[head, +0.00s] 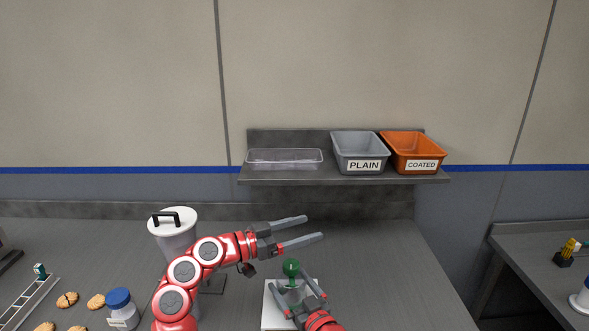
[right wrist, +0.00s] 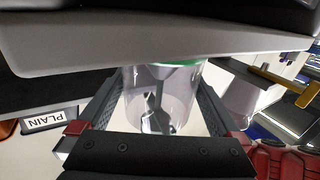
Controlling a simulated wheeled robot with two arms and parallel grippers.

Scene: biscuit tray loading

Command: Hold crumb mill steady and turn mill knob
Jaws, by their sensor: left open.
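The crumb mill (head: 293,287) stands on a white board (head: 273,318) at the front middle of the counter. Its green knob (head: 291,267) is on top. The right wrist view shows its clear cylindrical body (right wrist: 165,95) with a dark shaft inside and a green part at one end. My right gripper (head: 298,284) has a finger on each side of the body; both fingertips appear to touch it. My left gripper (head: 312,228) is open and empty, beyond and above the knob, its fingers pointing right. The mill's lower body is partly hidden by my right gripper.
A lidded white canister (head: 175,235) stands behind my left arm. Biscuits (head: 67,300) and a blue-capped jar (head: 121,308) are at the front left. A shelf (head: 310,180) holds a clear tray (head: 285,158), a grey PLAIN bin (head: 360,150) and an orange COATED bin (head: 413,150). The counter's right is clear.

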